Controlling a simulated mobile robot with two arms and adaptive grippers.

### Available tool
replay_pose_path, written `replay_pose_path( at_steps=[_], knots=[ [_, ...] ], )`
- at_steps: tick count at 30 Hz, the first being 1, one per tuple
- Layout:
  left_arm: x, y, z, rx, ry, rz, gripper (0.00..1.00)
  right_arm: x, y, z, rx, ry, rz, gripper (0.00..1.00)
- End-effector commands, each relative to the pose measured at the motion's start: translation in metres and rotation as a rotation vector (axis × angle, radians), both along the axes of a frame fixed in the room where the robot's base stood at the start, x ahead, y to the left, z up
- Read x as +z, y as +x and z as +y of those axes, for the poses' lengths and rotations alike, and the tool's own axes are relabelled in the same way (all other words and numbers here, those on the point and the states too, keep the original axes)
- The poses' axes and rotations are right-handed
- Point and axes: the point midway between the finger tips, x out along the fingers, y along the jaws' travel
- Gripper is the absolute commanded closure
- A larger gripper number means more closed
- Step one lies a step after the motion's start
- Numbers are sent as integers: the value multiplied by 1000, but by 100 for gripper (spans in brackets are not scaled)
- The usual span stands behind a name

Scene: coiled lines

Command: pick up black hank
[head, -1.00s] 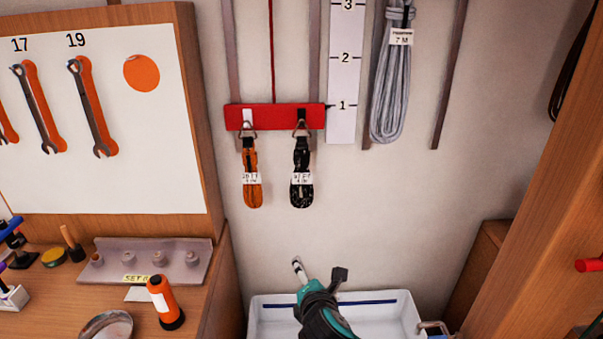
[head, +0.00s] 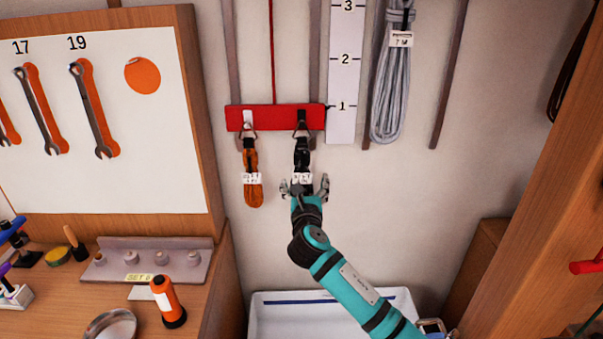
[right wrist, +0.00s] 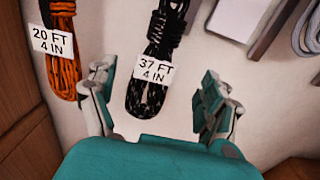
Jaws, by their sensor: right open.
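The black hank (head: 302,158) hangs from the right hook of a red bar (head: 275,117) on the wall. In the right wrist view the black hank (right wrist: 152,92) carries a white label reading 37 FT 4 IN. My right gripper (head: 305,184) is open, its fingers on either side of the hank's lower part in the head view. In the right wrist view the right gripper (right wrist: 160,100) has the hank between its spread fingers, nearer the left one. The hank's lower end is hidden by the gripper in the head view. My left gripper is not in view.
An orange hank (head: 252,175) labelled 20 FT 4 IN hangs close to the left. A grey coil (head: 390,90) hangs to the right, beyond a numbered scale (head: 343,75). A white bin (head: 275,318) stands below. A wooden panel with wrenches is at left.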

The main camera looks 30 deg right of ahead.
Motion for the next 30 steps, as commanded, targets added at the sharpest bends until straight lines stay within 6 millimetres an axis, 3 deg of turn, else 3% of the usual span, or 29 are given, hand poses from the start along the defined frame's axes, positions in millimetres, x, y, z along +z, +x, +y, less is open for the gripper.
replay_pose_path(
  at_steps=[8,18,26,30],
  knots=[
    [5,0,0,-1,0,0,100,1,19,-10,-1,1,0,17],
    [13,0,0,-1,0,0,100,1,57,-30,0,2,-1,17],
    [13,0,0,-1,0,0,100,0,59,-31,0,1,-1,17],
    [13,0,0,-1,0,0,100,0,59,-31,0,1,-1,32]
  ],
)
